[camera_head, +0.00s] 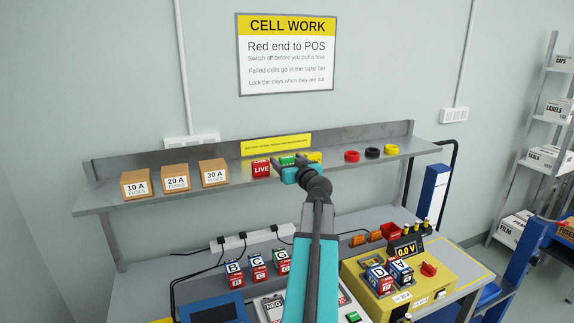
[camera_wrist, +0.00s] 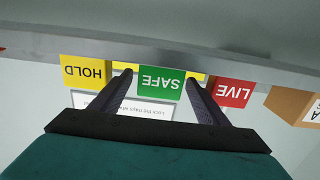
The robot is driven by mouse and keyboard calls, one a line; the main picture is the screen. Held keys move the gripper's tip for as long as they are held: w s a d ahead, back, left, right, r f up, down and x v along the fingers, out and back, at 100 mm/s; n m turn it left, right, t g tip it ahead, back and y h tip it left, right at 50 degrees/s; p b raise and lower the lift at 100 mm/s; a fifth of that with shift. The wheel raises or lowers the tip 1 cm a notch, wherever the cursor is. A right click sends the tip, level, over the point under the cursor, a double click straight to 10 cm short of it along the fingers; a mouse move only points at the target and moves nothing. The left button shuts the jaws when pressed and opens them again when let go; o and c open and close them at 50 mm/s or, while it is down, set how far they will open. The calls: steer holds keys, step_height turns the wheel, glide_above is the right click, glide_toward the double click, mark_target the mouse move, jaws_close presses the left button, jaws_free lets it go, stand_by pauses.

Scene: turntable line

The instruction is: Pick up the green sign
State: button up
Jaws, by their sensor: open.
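The green sign, marked SAFE, is on the grey wall shelf in the head view (camera_head: 287,160), partly covered by my gripper (camera_head: 289,165). In the wrist view, where things appear upside down, the green sign (camera_wrist: 160,86) shows between the two dark fingers of my gripper (camera_wrist: 160,78). The fingers are spread, one on each side of the sign, with a gap visible on both sides. I cannot tell how far along the sign's depth the fingertips reach. Nothing is held.
A red LIVE sign (camera_wrist: 232,93) and a yellow HOLD sign (camera_wrist: 83,72) stand close on either side. The shelf (camera_head: 233,178) also bears fuse boxes (camera_head: 174,179) and coloured rings (camera_head: 372,152). Lettered cells (camera_head: 257,268) and a yellow tester (camera_head: 440,280) stand below.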

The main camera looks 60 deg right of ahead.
mark_target(289, 157)
steer(key=c, duration=1.1)
steer(key=shift+r, duration=0.2)
steer(key=shift+c, duration=0.2)
steer(key=shift+r+b, duration=0.85)
steer(key=shift+r, duration=0.5)
steer(key=shift+s+r, duration=0.15)
steer(key=shift+s, duration=0.15)
steer(key=s+r+b, duration=0.1)
steer(key=s+b, duration=0.5)
steer(key=s, duration=0.9)
steer(key=shift+s+d+r, duration=0.15)
steer(key=shift+s+r, duration=0.05)
steer(key=shift+r, duration=0.15)
